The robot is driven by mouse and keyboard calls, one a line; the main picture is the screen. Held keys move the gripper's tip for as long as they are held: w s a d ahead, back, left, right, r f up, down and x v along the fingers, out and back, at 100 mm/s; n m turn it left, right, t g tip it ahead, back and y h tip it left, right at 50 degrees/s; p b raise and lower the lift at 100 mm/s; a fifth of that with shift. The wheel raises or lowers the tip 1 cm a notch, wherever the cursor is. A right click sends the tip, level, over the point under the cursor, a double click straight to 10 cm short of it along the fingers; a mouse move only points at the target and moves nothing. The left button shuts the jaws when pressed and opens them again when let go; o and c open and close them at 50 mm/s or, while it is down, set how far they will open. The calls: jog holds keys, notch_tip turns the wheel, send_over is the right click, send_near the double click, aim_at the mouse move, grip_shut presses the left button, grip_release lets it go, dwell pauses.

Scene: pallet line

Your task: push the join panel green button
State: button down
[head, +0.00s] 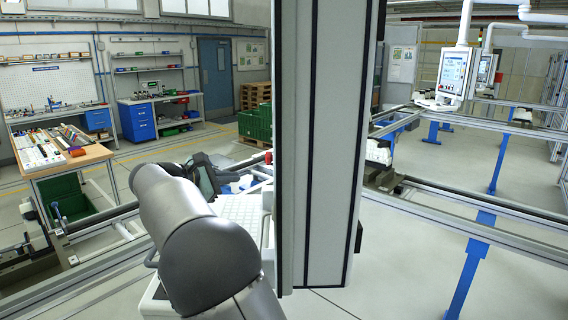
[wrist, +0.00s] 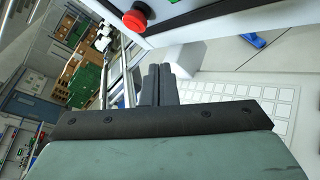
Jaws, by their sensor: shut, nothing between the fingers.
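In the wrist view, a pale panel box (wrist: 205,17) with a dark edge crosses the top of the picture. A red mushroom button (wrist: 138,16) sticks out from it. A small green spot (wrist: 174,1) shows right of the red button, cut by the top edge; it may be the green button. My gripper (wrist: 157,70) is shut and empty, its black fingers pointing toward the panel, below and slightly right of the red button, apart from it. In the head view, the red button (head: 268,157) shows at the column's left edge; the column hides the rest of the panel.
A white keyboard-like grid (wrist: 255,105) lies right of the fingers in the wrist view. In the head view, a tall grey column (head: 325,150) blocks the middle. Metal rails (head: 470,215) run at right. A wooden worktable (head: 62,160) stands at left.

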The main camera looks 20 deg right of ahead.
jog(key=shift+w+a+r+n+t+h, duration=0.2)
jog(key=shift+w+r+h, duration=0.1)
jog(key=shift+w+r, duration=0.25)
jog(key=shift+w+a+r+n+t+h, duration=0.1)
jog(key=shift+w+a+r+t+h, duration=0.15)
jog(key=shift+w, duration=0.4)
jog(key=shift+d, duration=0.2)
jog(key=s+d+b, duration=0.3)
jog(key=d+b, duration=0.2)
jog(key=d, duration=0.3)
jog(key=shift+b, duration=0.3)
jog(key=shift+s+d, duration=0.15)
jog(key=shift+d, duration=0.05)
dwell(0.9)
jog(key=shift+s+d, duration=0.1)
jog(key=shift+d, duration=0.15)
